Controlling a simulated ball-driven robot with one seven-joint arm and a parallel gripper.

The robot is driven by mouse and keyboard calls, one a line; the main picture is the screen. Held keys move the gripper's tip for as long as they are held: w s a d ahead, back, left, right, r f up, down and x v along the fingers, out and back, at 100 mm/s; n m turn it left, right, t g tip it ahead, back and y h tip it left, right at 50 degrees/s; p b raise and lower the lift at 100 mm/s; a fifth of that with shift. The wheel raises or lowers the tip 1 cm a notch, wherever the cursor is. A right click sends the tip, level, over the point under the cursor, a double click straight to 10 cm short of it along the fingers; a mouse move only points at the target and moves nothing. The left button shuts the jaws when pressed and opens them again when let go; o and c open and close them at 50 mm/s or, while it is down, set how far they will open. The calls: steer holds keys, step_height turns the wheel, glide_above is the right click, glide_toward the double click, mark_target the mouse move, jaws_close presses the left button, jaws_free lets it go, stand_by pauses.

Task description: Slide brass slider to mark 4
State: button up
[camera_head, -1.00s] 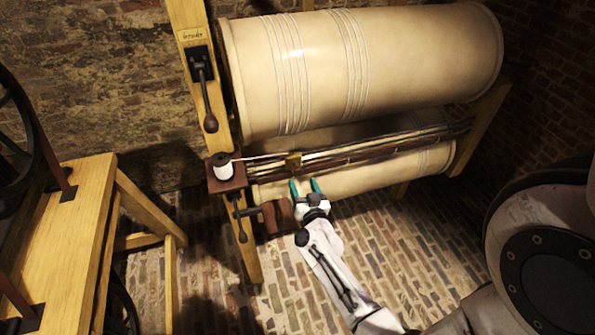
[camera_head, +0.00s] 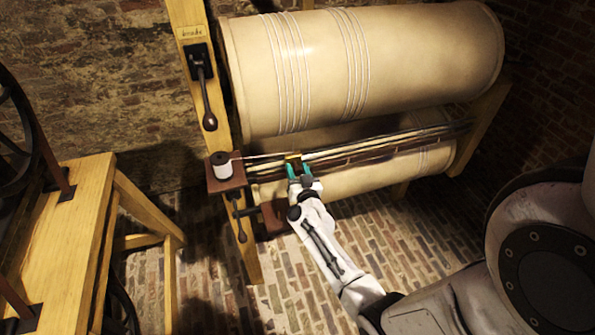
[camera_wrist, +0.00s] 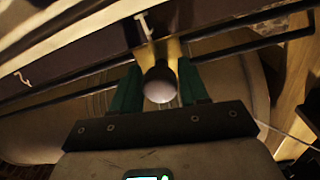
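The brass slider (camera_head: 293,157) sits on the dark rails below the large cream cylinder, near their left end. In the wrist view its round knob (camera_wrist: 159,82) points toward me on a brass stem. My gripper (camera_head: 299,171) is at the slider, its teal fingers one on each side of the knob, as the wrist view also shows (camera_wrist: 161,88). Whether the fingers press on the knob cannot be told. The scale strip (camera_wrist: 85,55) shows a white 1 beside the slider stem and a 2 farther left in the wrist view. Mark 4 is not readable here.
A white spool (camera_head: 222,165) stands on a small wooden block left of the rails, with a thread running right. A wooden post (camera_head: 213,105) carries a dark lever (camera_head: 205,95). A wooden bench (camera_head: 60,230) stands at left. Brick floor lies below.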

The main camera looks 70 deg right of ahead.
jaws_close()
steer(key=shift+d+f, duration=0.1)
stand_by(0.3)
